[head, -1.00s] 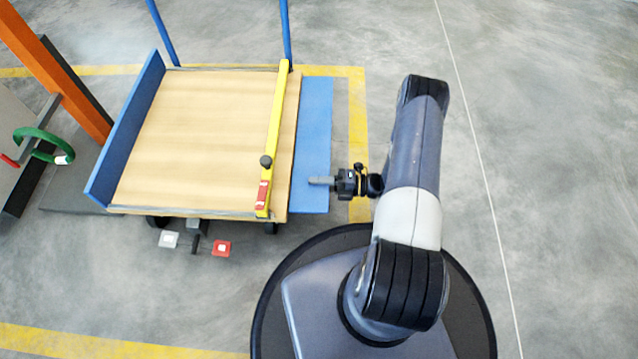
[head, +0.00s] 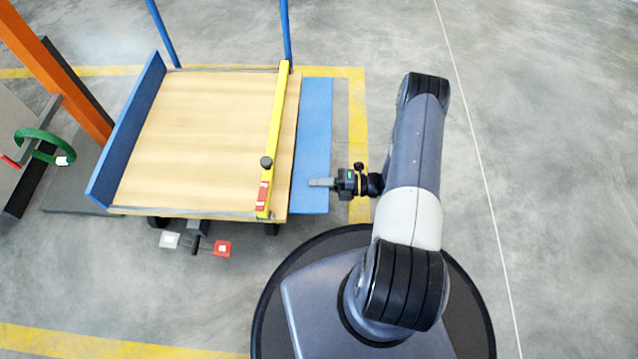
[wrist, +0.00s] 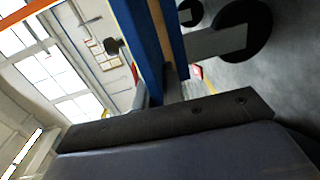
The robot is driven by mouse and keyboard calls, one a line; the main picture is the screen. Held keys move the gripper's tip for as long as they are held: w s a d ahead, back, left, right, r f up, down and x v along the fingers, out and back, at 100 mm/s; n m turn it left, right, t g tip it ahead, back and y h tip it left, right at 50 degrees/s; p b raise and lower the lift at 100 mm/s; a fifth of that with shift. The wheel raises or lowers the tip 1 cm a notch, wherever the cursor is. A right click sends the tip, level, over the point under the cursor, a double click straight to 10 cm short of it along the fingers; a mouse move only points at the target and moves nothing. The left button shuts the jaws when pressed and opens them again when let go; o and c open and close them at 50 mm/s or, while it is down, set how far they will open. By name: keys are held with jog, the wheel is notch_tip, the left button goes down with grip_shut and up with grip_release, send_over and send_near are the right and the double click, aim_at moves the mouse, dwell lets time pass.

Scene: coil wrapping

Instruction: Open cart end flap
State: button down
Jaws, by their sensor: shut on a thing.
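The cart has a wooden deck (head: 190,135). Its end flap (head: 314,125) on the right is a blue panel that shows broad side up beside the deck edge, folded outward. My gripper (head: 318,182) is at the near outer part of this flap and shut on it. In the wrist view the blue flap (wrist: 137,35) runs up from between my fingers, with the wood edge beside it. The exact contact is partly hidden there by my own wrist.
A yellow bar (head: 275,130) with a dark knob lies across the deck near the flap. Another blue end panel (head: 125,130) stands at the left. Floor to the right is clear.

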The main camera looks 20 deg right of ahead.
jog(key=shift+r+h+p, duration=0.55)
jog(key=shift+r+h, duration=0.05)
jog(key=shift+g, duration=0.3)
jog(key=c, duration=1.5)
grip_release()
jog(key=p+v, duration=0.2)
jog(key=v, duration=0.8)
jog(key=shift+s+d+r+p, duration=0.15)
jog(key=shift+d+p, duration=0.1)
jog(key=shift+p, duration=0.15)
